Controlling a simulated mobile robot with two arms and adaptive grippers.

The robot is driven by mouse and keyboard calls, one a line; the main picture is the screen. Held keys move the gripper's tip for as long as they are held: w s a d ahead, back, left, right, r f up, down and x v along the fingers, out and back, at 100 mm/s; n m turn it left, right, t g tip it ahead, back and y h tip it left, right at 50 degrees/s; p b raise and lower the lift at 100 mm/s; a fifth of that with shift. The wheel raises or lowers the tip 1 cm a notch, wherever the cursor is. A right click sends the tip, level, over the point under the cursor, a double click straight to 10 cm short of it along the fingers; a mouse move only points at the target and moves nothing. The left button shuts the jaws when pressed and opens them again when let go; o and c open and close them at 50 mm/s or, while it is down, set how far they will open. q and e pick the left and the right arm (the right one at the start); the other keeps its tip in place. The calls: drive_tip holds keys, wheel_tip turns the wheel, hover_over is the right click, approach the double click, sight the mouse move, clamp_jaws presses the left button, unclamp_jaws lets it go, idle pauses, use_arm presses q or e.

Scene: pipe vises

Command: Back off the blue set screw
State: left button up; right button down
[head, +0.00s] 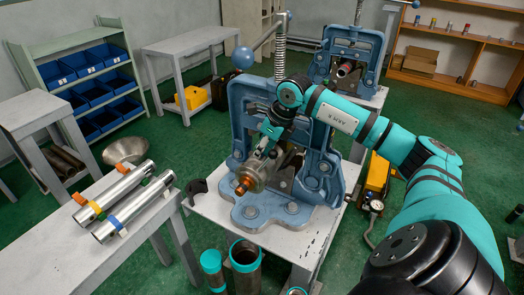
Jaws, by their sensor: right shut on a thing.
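My right gripper (265,148) comes down over the front of the near blue pipe vise (247,110). Its fingers are shut on a small part above the round metal fitting (252,177). I take this part for the blue set screw, but the fingers hide it and its colour cannot be made out. The fitting sits on a pipe held in the vise, and a copper-orange end (243,187) sticks out toward the front left. My left gripper is not in view.
The vise stands on a grey table (215,207). Two metal pipes with coloured clips lie on the left bench (60,250). Teal-rimmed tubes (245,252) stand in front. A second vise (350,45) is behind. A blue ball-ended handle (242,57) rises above the near vise.

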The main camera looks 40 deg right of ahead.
drive_tip(key=shift+f, duration=0.1)
idle(0.3)
drive_tip(key=c, duration=1.2)
unclamp_jaws()
drive_tip(key=v, duration=1.2)
drive_tip(key=shift+w+d, duration=0.1)
